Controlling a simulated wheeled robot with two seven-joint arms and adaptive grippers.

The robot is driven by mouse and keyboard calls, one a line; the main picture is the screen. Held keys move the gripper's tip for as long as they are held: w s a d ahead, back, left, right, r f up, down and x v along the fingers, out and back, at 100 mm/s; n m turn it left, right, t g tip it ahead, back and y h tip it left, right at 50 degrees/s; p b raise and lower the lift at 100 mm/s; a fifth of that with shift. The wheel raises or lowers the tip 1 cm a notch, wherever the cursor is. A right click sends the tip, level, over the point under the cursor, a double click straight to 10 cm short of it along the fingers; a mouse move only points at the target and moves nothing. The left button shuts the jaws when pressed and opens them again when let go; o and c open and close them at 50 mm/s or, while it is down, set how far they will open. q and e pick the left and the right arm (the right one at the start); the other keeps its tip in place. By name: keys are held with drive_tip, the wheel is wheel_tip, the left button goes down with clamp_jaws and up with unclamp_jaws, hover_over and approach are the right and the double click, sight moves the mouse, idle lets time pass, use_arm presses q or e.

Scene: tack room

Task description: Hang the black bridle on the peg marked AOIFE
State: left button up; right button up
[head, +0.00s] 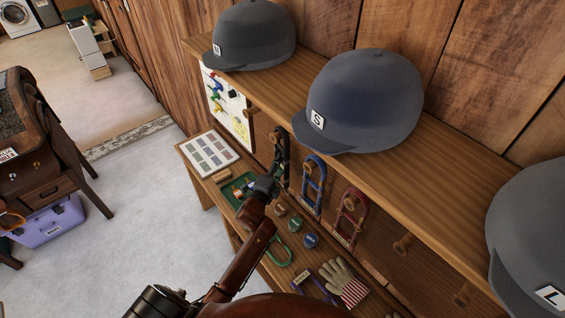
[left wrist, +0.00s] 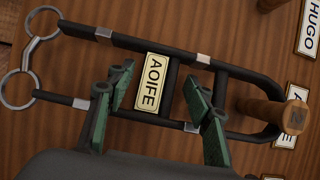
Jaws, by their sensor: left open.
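The black bridle (head: 281,152) hangs against the wooden board. In the left wrist view the black bridle (left wrist: 108,112) has its strap loop around a wooden peg (left wrist: 294,117), and its metal rings are at the other end. A plate reading AOIFE (left wrist: 152,83) lies between its straps. The label beside the peg (left wrist: 287,136) is partly covered; an A shows. My left gripper (head: 266,186) is open, its green fingers (left wrist: 158,96) spread over the middle of the bridle, apart from each other. Whether they touch it I cannot tell. My right gripper is not in view.
A blue bridle (head: 313,180) and a red bridle (head: 350,217) hang to the right. Two bare pegs (head: 403,244) (head: 462,298) follow. The bench below holds a glove (head: 344,284) and small items. A HUGO label (left wrist: 308,28) is nearby.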

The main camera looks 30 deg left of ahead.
use_arm(q)
drive_tip(key=shift+f, duration=0.15)
drive_tip(key=shift+s, duration=0.25)
drive_tip(key=s, duration=1.1)
drive_tip(key=shift+s+d, duration=0.25)
drive_tip(key=shift+d, duration=0.1)
